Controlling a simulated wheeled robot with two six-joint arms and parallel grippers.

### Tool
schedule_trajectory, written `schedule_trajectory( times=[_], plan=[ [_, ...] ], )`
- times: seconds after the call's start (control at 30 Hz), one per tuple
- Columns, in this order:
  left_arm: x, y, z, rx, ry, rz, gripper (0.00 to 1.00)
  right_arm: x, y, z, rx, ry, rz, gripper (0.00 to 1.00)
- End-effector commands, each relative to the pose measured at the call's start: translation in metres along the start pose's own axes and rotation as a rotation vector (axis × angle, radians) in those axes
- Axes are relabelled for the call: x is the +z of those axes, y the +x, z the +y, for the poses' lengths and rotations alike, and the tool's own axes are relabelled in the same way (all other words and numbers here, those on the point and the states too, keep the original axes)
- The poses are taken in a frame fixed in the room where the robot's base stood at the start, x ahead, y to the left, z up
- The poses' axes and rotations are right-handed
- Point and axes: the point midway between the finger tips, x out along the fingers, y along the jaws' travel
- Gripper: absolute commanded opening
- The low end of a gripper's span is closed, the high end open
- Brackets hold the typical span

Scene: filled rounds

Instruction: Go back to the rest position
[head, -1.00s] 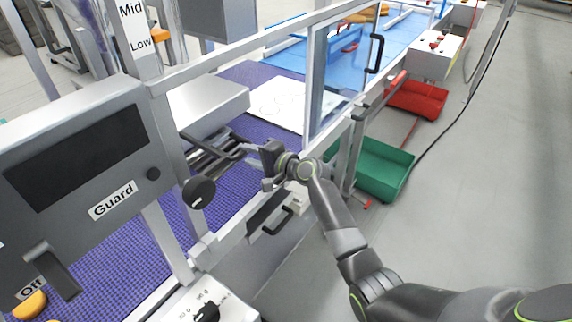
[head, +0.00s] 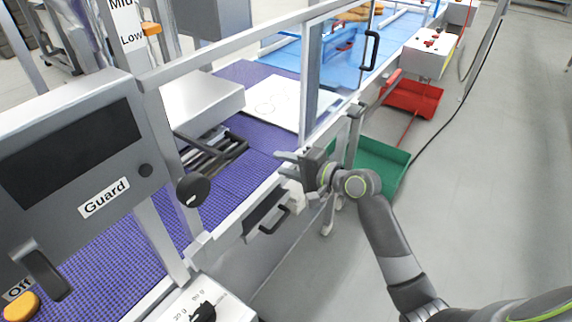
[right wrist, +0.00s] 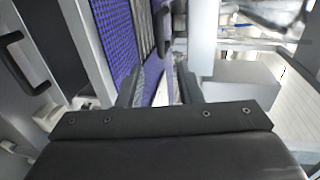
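My right gripper (head: 284,163) is in the middle of the head view, in front of the machine's frame and above the drawer with a black handle (head: 268,218). Its two fingers point left toward the machine. In the right wrist view the fingers (right wrist: 160,92) stand apart with nothing held between them. Purple conveyor belt (right wrist: 115,35) shows beyond them. My left gripper is not in view.
The guard panel (head: 65,155) with a black knob (head: 193,190) stands at the left. A clear door with a black handle (head: 371,50) is above my arm. Green (head: 385,160) and red (head: 415,97) bins lie at the right.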

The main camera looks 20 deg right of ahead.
Motion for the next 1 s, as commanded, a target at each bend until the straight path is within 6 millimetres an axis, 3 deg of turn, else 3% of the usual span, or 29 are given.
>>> schedule_trajectory(
  times=[0.37, 0.47, 0.57, 0.77, 0.87, 1.0],
  plan=[
    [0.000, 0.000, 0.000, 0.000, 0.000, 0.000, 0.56, 0.000, 0.001, 0.001, 0.002, 0.000, 0.002, 0.33],
    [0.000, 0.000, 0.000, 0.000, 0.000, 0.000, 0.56, -0.006, 0.002, 0.017, 0.026, -0.003, 0.023, 0.33],
    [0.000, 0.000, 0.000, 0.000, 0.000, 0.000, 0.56, -0.019, 0.004, 0.061, 0.097, -0.020, 0.077, 0.33],
    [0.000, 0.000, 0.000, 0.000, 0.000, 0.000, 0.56, -0.042, -0.013, 0.206, 0.352, -0.123, 0.199, 0.33],
    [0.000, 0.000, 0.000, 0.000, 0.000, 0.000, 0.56, -0.041, -0.035, 0.281, 0.495, -0.194, 0.224, 0.33],
    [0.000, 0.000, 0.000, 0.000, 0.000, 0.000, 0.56, -0.024, -0.076, 0.379, 0.694, -0.304, 0.212, 0.33]
  ],
)
